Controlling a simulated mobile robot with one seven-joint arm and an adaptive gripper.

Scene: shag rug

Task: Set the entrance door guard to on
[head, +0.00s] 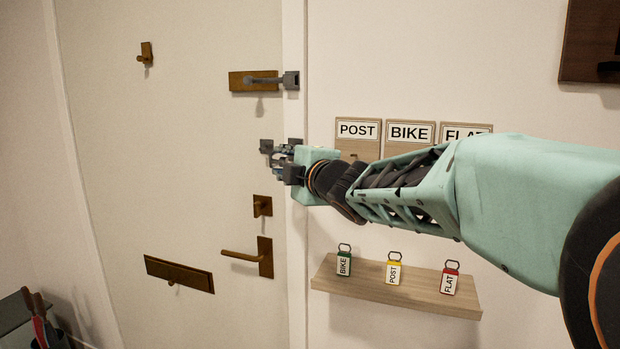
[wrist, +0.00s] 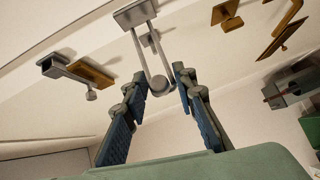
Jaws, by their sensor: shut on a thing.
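The entrance door guard is a grey metal swing guard. In the wrist view its plate (wrist: 135,13) is at the top, and two thin rods run from it toward my fingers, ending in a rounded tip (wrist: 157,84). A small grey knob (wrist: 150,39) shows behind the rods. My gripper (wrist: 161,82) is shut on the rod end, one finger on each side. In the head view my gripper (head: 277,163) is at the door's right edge, largely hiding the guard; a grey part (head: 295,142) shows just above it. The cream door (head: 170,110) appears closed.
A brass latch with a grey bar (head: 265,80) is above my gripper. A small brass plate (head: 262,206), door handle (head: 264,257) and letter slot (head: 180,273) are below. A shelf (head: 330,279) with several tagged keys is right, under labelled plaques (head: 358,131).

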